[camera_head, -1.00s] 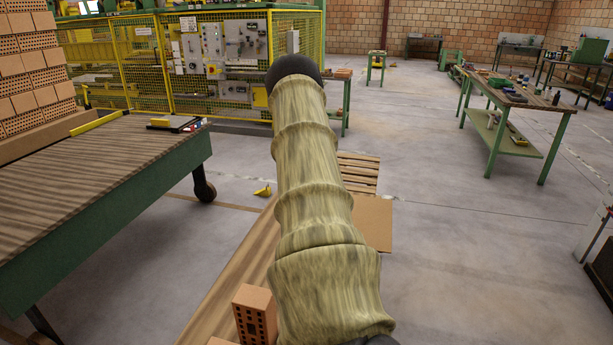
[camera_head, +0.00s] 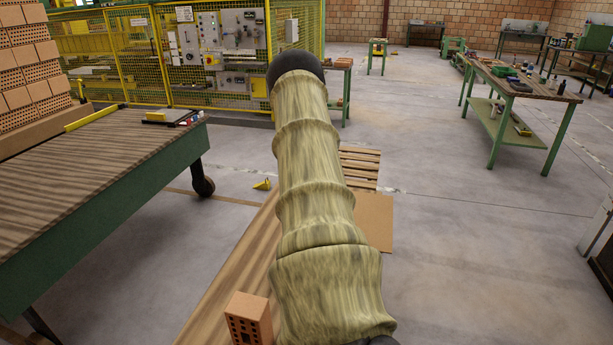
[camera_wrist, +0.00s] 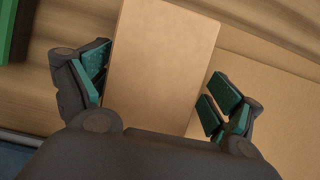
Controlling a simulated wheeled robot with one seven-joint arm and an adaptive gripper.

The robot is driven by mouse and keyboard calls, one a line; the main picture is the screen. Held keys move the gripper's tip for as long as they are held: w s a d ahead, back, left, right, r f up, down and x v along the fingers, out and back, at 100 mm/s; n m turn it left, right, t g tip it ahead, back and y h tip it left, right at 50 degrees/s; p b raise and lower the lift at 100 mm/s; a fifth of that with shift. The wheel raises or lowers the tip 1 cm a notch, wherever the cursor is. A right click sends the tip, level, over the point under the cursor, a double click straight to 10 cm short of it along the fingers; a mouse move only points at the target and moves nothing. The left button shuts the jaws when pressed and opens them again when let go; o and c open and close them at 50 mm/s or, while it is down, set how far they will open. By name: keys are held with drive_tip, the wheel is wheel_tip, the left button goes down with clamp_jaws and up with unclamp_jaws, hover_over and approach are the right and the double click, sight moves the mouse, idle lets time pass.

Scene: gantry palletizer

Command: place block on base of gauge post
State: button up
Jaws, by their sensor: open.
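The wrist view shows a smooth tan-orange block (camera_wrist: 165,60) between the fingers of my gripper (camera_wrist: 160,78). My gripper is open, with its green-padded fingers on either side of the block; a gap shows at the right side, while the left pads lie close to its edge. An orange brick with holes in its end (camera_head: 248,318) stands at the bottom of the head view, beside my arm. I cannot tell whether it is the same block. My gripper is hidden in the head view. I cannot make out the gauge post or its base in either view.
A wooden surface (camera_head: 225,280) runs under my arm, with a tan sheet (camera_head: 375,222) to its right. A green-framed table (camera_head: 100,160) stands at left, and a workbench (camera_head: 520,85) at right.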

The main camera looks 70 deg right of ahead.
drive_tip(key=shift+s+a+r, duration=0.1)
drive_tip(key=shift+r, duration=0.1)
drive_tip(key=shift+a+r, duration=0.15)
drive_tip(key=c, duration=1.9)
clamp_jaws()
drive_tip(key=shift+r, duration=0.1)
